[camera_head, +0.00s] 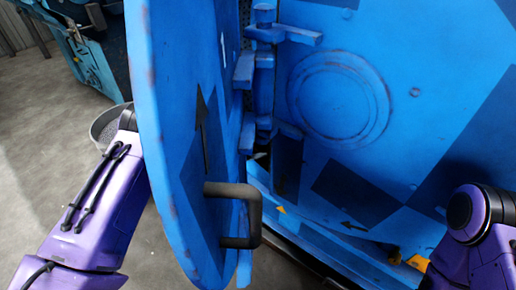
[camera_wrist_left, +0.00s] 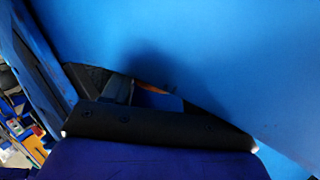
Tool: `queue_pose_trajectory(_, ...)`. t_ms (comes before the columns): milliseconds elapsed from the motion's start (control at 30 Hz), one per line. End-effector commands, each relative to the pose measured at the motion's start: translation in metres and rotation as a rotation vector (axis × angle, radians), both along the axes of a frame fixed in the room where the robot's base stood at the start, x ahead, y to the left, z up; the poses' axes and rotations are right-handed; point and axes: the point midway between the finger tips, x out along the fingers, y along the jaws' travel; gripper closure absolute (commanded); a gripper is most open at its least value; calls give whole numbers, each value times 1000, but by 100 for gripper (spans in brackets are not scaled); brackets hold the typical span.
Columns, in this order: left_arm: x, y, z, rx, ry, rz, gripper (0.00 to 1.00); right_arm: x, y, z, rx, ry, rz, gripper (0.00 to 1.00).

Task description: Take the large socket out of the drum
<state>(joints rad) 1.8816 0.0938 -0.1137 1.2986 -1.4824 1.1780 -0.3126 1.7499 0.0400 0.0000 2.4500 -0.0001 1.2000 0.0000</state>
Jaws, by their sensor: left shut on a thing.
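The drum's large round blue door (camera_head: 175,110) stands swung out, filling the middle of the head view. It has a dark bar handle (camera_head: 256,215) and a dark arrow. My left arm reaches behind the door's left edge, so its gripper is hidden in the head view. In the left wrist view my left gripper (camera_wrist_left: 145,92) is close to a broad blue surface (camera_wrist_left: 230,60), which covers part of its fingers. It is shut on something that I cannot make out. The large socket does not show in either view. My right gripper is out of view; only its purple arm shows.
Hinge brackets (camera_head: 262,60) join the door to the blue drum housing (camera_head: 430,110) at the right. A grey round bin (camera_head: 103,128) stands on the floor behind my left arm. A blue machine (camera_head: 85,45) is at the back left. Open concrete floor (camera_head: 40,120) lies left.

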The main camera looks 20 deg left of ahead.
Motion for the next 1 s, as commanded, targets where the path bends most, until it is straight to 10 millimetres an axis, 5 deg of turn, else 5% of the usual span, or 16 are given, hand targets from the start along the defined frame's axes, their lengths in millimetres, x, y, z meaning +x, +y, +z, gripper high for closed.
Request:
queue_pose_trajectory(267, 2, 0, 32, -2, -8, 0, 100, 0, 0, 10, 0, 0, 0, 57)
queue_pose_trajectory(800, 1, 0, 155, 0, -8, -1, 100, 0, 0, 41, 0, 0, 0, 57)
queue_pose_trajectory(1000, 1, 0, 178, -2, -4, 0, 100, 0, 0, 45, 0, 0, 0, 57)
